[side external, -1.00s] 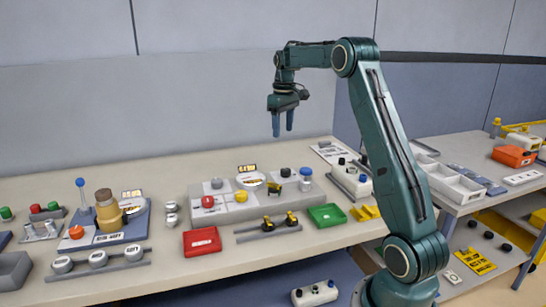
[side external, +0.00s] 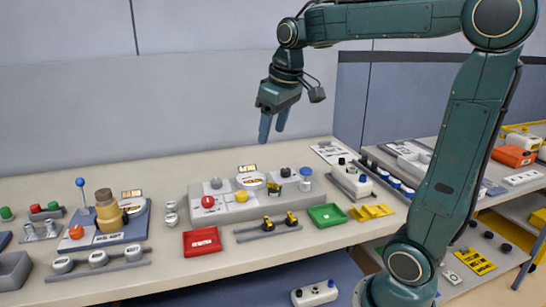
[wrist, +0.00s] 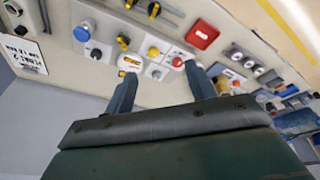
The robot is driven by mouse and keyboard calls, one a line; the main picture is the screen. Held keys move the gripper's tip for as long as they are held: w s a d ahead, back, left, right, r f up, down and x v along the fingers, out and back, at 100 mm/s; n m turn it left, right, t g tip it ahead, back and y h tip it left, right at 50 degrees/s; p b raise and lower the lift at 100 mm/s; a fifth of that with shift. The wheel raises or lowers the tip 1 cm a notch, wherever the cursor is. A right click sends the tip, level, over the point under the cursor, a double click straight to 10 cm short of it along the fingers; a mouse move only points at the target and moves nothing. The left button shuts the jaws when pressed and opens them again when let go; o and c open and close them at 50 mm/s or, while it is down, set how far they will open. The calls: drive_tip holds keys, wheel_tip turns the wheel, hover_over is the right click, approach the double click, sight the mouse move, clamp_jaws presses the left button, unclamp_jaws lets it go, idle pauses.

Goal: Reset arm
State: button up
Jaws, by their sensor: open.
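My gripper (side external: 273,127) is open and empty, its two blue-grey fingers pointing down in the air above the bench. It hangs well above the grey control panel (side external: 232,211), which has a red knob (side external: 208,202), a yellow knob (side external: 242,196) and a dark knob. In the wrist view, my gripper (wrist: 163,85) shows with its fingers spread and nothing between them. The control panel shows beyond the fingertips, with its red knob (wrist: 177,61) near the right finger. The fingers touch nothing.
On the bench, a red tray (side external: 202,242) and a green tray (side external: 327,215) lie at the front. A blue fixture with a brown-topped bottle (side external: 107,212) stands at left. A white box with black knobs (side external: 350,180) stands right. Air above the bench is clear.

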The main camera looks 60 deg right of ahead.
drive_tip(key=s+a+f+t, duration=0.1)
drive_tip(key=s+a+f, duration=0.2)
drive_tip(key=s+a, duration=0.2)
drive_tip(key=s+a+f+n+t+y, duration=0.1)
drive_tip(key=s+a+f, duration=0.2)
drive_tip(key=s, duration=0.6)
drive_tip(key=a, duration=0.2)
drive_tip(key=shift+s+a+t, duration=0.25)
drive_tip(key=shift+a+t, duration=0.05)
drive_tip(key=shift+a, duration=0.05)
